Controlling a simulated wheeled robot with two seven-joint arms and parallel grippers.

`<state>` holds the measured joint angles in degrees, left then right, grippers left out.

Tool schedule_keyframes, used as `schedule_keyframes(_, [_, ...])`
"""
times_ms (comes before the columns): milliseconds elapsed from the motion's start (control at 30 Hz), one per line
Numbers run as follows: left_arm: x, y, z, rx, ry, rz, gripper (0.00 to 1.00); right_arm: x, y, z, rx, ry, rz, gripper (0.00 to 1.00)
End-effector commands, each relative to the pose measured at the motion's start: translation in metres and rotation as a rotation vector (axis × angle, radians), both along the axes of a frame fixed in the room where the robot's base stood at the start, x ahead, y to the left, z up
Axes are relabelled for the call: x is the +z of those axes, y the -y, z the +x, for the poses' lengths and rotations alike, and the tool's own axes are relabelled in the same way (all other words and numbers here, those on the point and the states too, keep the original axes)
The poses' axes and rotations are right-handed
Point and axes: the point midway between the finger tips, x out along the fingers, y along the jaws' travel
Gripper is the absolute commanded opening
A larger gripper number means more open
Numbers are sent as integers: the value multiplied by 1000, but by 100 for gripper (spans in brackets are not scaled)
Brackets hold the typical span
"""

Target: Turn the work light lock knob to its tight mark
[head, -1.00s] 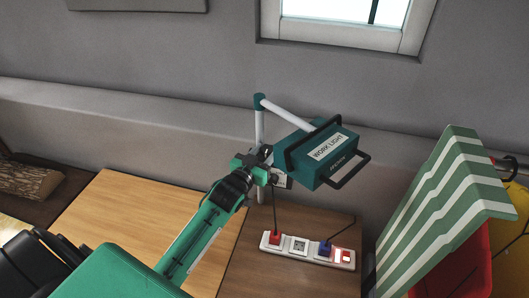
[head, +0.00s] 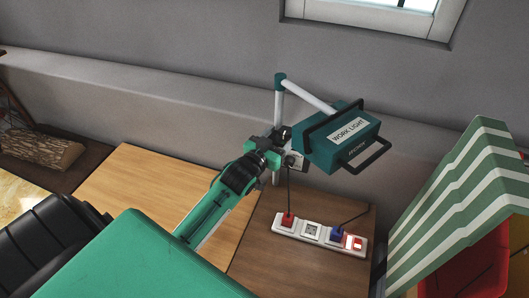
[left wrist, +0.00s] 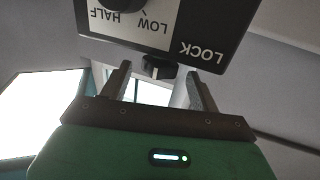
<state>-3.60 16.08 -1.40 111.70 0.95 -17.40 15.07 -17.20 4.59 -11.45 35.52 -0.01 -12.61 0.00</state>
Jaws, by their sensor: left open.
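The teal work light (head: 345,135) hangs from a white arm on an upright post at the wall. Its control panel (head: 296,163) shows small beside the post in the head view, partly hidden by my gripper. In the left wrist view the panel (left wrist: 218,22) appears upside down, with LOCK, LOW and HALF printed on it. The black lock knob (left wrist: 158,68) sticks out at the panel's edge by the LOCK print. My left gripper (left wrist: 159,80) is open, its fingers on either side of this knob, with gaps visible. No tight mark is readable. My right gripper is out of view.
A larger black knob (left wrist: 120,3) sits by HALF and LOW. A power strip (head: 312,231) with red and blue plugs lies on the wooden bench below, with cords hanging near the post. A green-striped cloth (head: 455,195) stands at right. The bench's left part is clear.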

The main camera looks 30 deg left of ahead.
Motion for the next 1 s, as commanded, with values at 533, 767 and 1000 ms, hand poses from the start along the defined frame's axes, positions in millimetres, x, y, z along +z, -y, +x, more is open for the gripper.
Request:
schedule_keyframes(533, [-4, -5, -101, 0, -2, 0, 62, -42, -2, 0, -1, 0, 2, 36])
schedule_keyframes(767, [-2, -6, -119, 0, -1, 0, 62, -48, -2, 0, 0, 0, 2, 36])
schedule_keyframes(1000, [0, -6, -122, 0, 0, 0, 62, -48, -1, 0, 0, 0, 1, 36])
